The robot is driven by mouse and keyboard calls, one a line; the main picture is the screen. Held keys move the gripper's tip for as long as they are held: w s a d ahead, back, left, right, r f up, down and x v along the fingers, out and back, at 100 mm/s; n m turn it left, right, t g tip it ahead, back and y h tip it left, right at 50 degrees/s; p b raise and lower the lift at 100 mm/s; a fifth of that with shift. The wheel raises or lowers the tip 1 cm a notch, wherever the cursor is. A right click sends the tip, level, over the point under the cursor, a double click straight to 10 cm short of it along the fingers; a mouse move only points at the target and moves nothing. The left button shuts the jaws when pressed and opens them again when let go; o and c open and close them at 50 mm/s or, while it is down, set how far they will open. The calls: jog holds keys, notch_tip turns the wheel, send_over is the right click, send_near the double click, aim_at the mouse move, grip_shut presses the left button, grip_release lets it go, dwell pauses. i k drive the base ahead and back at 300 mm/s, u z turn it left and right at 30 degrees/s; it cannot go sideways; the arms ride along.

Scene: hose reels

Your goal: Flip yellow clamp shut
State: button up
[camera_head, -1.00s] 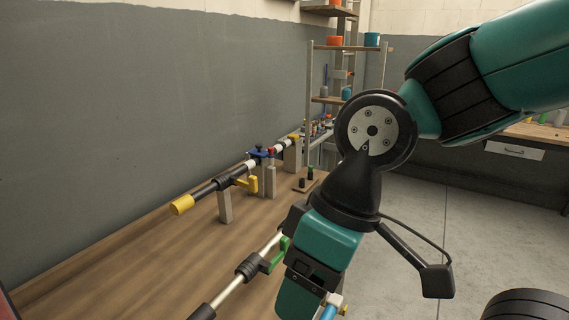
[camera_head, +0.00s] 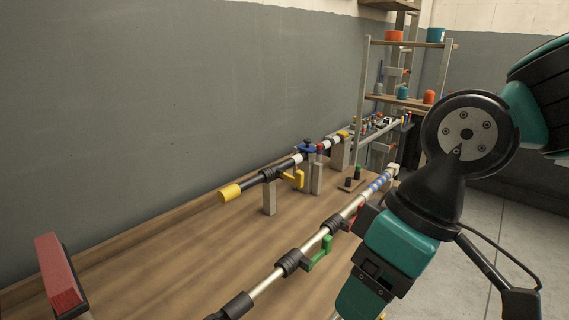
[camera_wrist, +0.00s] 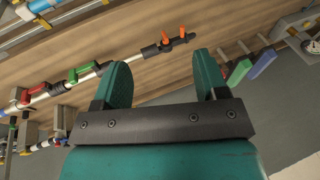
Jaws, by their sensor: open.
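The yellow clamp (camera_head: 292,179) is a small bent lever on the black part of the rear pole, near a grey post. Its lever stands out from the pole toward the front right. I cannot make out the clamp surely in the wrist view. My gripper (camera_wrist: 162,78) is open, with two teal fingers apart and nothing between them. In the head view its teal body is at the lower right, well apart from the yellow clamp, and its fingertips are not clear.
A front pole carries a green clamp (camera_head: 319,254), which also shows in the wrist view (camera_wrist: 84,71). A yellow end cap (camera_head: 229,193) ends the rear pole. A red block (camera_head: 58,272) stands lower left. Shelves (camera_head: 405,100) stand at the back. The wooden tabletop (camera_head: 150,270) is bare at left.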

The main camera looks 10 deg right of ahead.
aim_at(299, 180)
jog(key=z, duration=1.95)
jog(key=i, duration=0.9)
jog(key=u, duration=2.55)
